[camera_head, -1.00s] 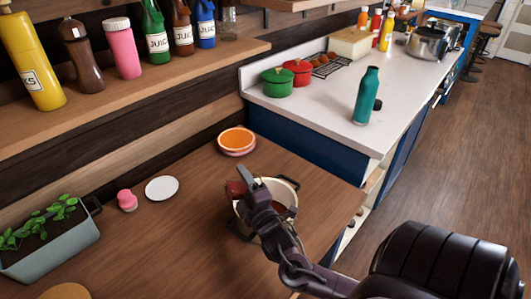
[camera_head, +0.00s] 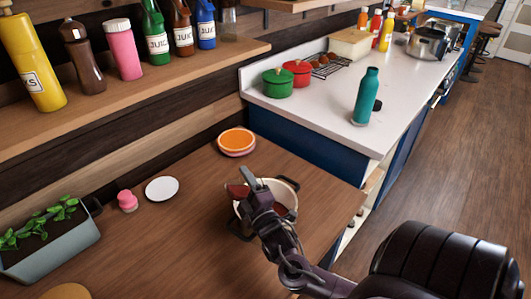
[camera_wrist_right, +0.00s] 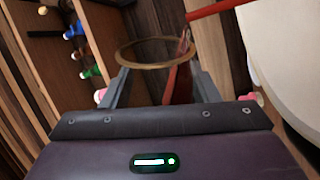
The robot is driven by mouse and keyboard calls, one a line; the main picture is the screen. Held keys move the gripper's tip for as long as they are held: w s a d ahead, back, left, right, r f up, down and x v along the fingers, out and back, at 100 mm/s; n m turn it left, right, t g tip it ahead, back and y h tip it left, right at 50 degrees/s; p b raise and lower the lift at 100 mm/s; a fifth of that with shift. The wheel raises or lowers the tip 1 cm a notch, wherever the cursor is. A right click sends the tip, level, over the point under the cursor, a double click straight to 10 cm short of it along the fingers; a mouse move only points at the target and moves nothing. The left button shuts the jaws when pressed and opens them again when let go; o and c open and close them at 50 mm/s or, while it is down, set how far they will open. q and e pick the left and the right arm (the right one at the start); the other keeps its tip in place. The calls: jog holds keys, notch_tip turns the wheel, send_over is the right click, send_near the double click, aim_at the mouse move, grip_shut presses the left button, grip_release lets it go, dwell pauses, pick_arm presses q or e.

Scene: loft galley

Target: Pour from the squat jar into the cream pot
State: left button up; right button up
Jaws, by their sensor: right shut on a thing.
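My right gripper (camera_head: 249,183) is shut on the squat jar (camera_head: 236,190), a small dark red-brown vessel partly hidden behind the fingers. In the right wrist view the jar (camera_wrist_right: 150,66) looks see-through, with a tan ring rim and red contents on one side between the fingers. It appears tilted. The cream pot (camera_head: 290,184) stands on the wooden table directly under and behind the gripper. It has a pale rim, dark handles and reddish-brown contents inside. The gripper hides part of it. I cannot clearly tell whether anything is flowing. My left gripper is not in view.
A white saucer (camera_head: 162,189), a pink shaker (camera_head: 127,201), orange-topped stacked dishes (camera_head: 237,140) and a planter (camera_head: 50,245) stand on the table. The white counter (camera_head: 320,105) holds a teal bottle (camera_head: 366,96) and small green and red pots. Bottles line the shelf.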

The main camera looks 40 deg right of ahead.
jog(key=shift+s+d+r+m+h+p, duration=0.15)
jog(key=shift+d+r+m+p, duration=0.25)
jog(key=shift+m+p, duration=0.55)
jog(key=shift+s+d+r+m+h+p, duration=0.1)
jog(key=shift+d+r+m+h+p, duration=0.3)
jog(key=shift+m, duration=0.75)
dwell(0.9)
